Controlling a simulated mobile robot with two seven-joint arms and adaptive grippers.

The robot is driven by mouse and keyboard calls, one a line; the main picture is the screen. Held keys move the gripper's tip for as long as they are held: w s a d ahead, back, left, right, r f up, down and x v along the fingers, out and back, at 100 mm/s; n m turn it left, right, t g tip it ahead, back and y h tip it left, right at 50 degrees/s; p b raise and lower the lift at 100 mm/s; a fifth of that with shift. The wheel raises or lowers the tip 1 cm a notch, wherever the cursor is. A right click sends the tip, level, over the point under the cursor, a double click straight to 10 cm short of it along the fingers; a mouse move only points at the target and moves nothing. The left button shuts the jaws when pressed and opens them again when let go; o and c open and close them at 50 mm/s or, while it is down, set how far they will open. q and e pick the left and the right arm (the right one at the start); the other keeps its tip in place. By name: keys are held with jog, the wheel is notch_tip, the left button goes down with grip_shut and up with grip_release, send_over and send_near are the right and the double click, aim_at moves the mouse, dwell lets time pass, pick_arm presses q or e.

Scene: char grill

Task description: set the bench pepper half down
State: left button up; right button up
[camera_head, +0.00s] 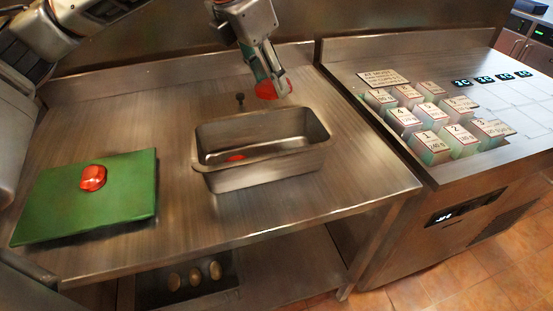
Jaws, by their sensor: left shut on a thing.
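My left gripper (277,84) is shut on a red pepper half (267,90). It holds the pepper half above the bench, just behind the metal pan (262,176). The fingers hide part of this pepper half. Another red pepper half (93,177) lies on the green cutting board (125,205) at the left of the bench. A small red piece (236,157) shows inside the pan, mostly hidden by its walls. My right gripper is not in view.
The steel bench (180,125) is bare between board and pan. A small dark knob-like object (240,98) stands behind the pan. Several numbered blocks (427,148) stand on the right-hand counter (400,78). A dark tray (150,290) with brownish round items is on the lower shelf.

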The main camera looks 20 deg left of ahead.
pick_arm(q)
notch_tip(320, 180, down, 20)
jog(key=shift+r, duration=0.25)
jog(key=shift+b, duration=0.35)
jog(key=shift+f, duration=0.2)
jog(key=o, duration=0.8)
jog(key=shift+r, duration=0.1)
